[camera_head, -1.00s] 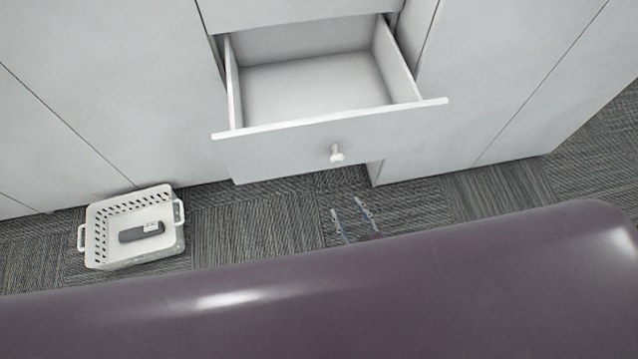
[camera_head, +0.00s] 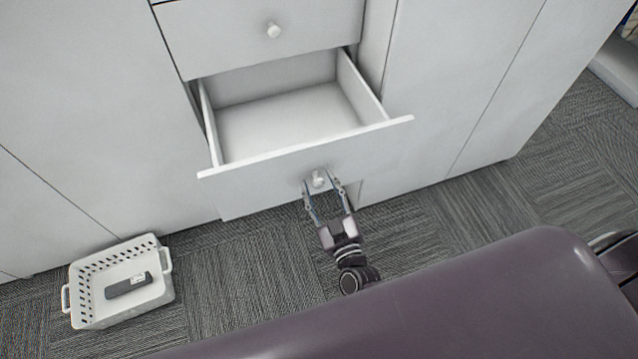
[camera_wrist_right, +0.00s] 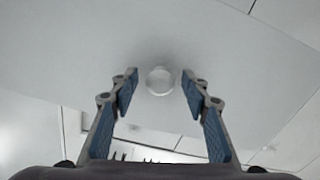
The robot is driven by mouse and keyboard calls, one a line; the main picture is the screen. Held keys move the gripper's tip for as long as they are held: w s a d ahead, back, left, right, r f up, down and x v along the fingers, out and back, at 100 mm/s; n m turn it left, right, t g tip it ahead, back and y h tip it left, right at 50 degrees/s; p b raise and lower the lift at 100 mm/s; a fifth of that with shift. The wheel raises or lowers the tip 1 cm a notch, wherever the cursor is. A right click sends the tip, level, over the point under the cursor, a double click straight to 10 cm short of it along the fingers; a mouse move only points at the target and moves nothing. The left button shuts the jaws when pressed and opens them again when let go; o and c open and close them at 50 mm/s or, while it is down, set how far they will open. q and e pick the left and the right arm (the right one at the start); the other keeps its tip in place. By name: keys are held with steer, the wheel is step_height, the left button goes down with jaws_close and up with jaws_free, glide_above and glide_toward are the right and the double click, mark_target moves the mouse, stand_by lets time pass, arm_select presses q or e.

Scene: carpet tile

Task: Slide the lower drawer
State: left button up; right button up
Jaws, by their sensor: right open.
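The lower drawer (camera_head: 265,178) is a white drawer pulled out of the cabinet, and its inside looks empty. Its round white knob (camera_head: 318,179) is on the front panel. It also shows in the right wrist view (camera_wrist_right: 160,80). My right gripper (camera_head: 320,184) is open at the drawer front, with its fingertips on either side of the knob. In the right wrist view the blue-padded fingers (camera_wrist_right: 158,90) stand apart, with a gap between each and the knob. My left gripper is not in view.
A closed upper drawer (camera_head: 220,35) with its own knob is above. A white basket (camera_head: 82,305) holding a dark object (camera_head: 128,286) sits on the grey carpet (camera_head: 235,290) at the left. White cabinet panels flank the drawer; carpet at the right is clear.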

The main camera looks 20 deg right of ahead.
steer(key=shift+w, duration=0.15)
steer(key=shift+c, duration=0.5)
jaws_close()
